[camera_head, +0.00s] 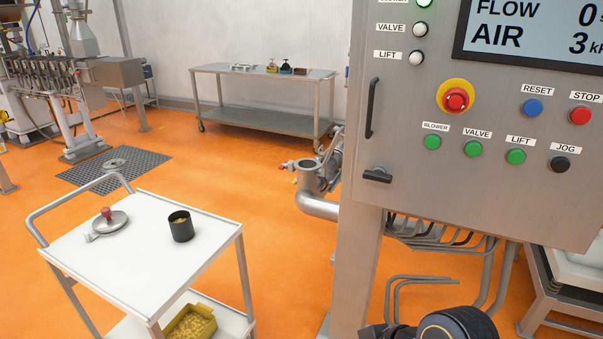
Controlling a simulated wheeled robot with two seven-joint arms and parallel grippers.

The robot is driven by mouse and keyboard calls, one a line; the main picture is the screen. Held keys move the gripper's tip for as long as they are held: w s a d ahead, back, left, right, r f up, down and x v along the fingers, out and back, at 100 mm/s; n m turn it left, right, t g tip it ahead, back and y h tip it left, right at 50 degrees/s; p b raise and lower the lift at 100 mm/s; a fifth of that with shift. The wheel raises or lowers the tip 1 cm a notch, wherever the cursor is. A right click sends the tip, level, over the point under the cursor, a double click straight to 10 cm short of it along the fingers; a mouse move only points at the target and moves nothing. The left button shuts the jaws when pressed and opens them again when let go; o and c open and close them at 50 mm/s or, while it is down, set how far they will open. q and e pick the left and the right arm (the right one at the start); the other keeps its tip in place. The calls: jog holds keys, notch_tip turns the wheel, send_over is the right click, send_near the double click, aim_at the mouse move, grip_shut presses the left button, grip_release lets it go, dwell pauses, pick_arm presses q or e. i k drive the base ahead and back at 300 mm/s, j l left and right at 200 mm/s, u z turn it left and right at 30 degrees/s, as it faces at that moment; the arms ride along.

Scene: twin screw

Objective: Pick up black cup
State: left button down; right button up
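The black cup (181,227) stands upright on the white top of the cart (150,268), near its right side. A dark, rounded part of my own arm shows at the bottom edge, right of centre, but no gripper fingers are visible. My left arm is out of view.
A metal lid with a red knob (109,221) lies left of the cup. A yellow bin (190,324) sits on the lower shelf. A control panel (480,140) fills the right side. A metal table (265,98) stands behind. Orange floor is clear between cart and table.

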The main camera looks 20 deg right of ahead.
aim_at(180, 224)
jog(key=i+j+z, duration=0.2)
jog(key=i+j, duration=0.2)
jog(key=j, duration=0.25)
jog(key=i+j+z, duration=0.1)
jog(key=j, duration=0.25)
jog(key=i+j+z, duration=0.1)
jog(key=i+j, duration=0.2)
jog(key=i+j+z, duration=0.1)
jog(key=j, duration=0.3)
jog(key=i+j+z, duration=0.1)
jog(key=j, duration=0.3)
jog(key=i+j+z, duration=0.1)
jog(key=i+j, duration=0.15)
jog(key=j, duration=0.15)
jog(key=i+j+z, duration=0.1)
jog(key=j, duration=0.3)
